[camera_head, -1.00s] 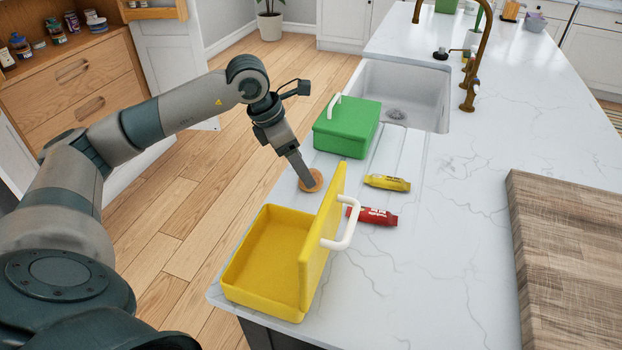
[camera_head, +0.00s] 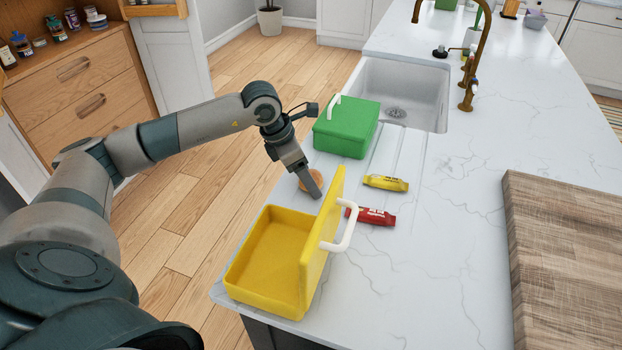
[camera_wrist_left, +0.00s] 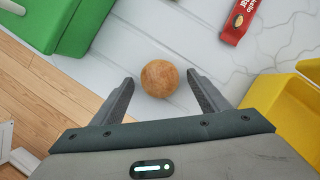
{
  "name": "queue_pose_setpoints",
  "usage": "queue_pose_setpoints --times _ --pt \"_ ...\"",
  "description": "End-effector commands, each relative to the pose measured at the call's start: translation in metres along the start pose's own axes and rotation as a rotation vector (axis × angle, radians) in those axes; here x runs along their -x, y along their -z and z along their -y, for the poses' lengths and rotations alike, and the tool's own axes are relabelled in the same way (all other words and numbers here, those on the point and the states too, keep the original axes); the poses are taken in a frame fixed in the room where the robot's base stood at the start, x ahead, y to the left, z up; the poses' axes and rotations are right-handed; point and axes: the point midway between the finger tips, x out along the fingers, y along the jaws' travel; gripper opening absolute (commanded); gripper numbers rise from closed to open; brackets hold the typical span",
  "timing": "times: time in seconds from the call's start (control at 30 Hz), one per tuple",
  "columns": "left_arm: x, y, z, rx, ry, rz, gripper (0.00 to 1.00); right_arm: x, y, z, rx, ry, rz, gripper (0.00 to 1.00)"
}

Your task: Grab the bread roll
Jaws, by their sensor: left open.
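The bread roll (camera_head: 311,180) is round and brown and lies on the white counter between the green box and the yellow box. My left gripper (camera_head: 318,196) is just above it and partly hides it in the head view. In the left wrist view, the bread roll (camera_wrist_left: 159,78) sits between the tips of the two open fingers of my left gripper (camera_wrist_left: 160,88), closer to the right finger. The gripper is open and empty. My right gripper is not in view.
The open yellow box (camera_head: 268,262), its lid upright, stands close by at the counter's edge. A closed green box (camera_head: 345,130) is behind the roll. A yellow packet (camera_head: 386,183) and a red packet (camera_head: 372,216) lie to the right. A wooden board (camera_head: 560,260) is far right.

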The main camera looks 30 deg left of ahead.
Motion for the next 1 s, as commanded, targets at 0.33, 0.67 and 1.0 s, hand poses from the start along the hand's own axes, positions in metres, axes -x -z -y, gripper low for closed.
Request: queue_pose_setpoints --times 0.33,0.67,1.0 --pt "0.0004 -0.0001 0.0 0.0 0.0 0.0 0.45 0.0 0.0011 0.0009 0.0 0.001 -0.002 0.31" --pt "0.0005 -0.0002 0.0 0.0 0.0 0.0 0.25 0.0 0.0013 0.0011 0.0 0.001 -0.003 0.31" --pt "0.0061 -0.0033 -0.0003 0.0 -0.001 0.003 0.25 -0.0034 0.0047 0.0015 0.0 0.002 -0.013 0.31"
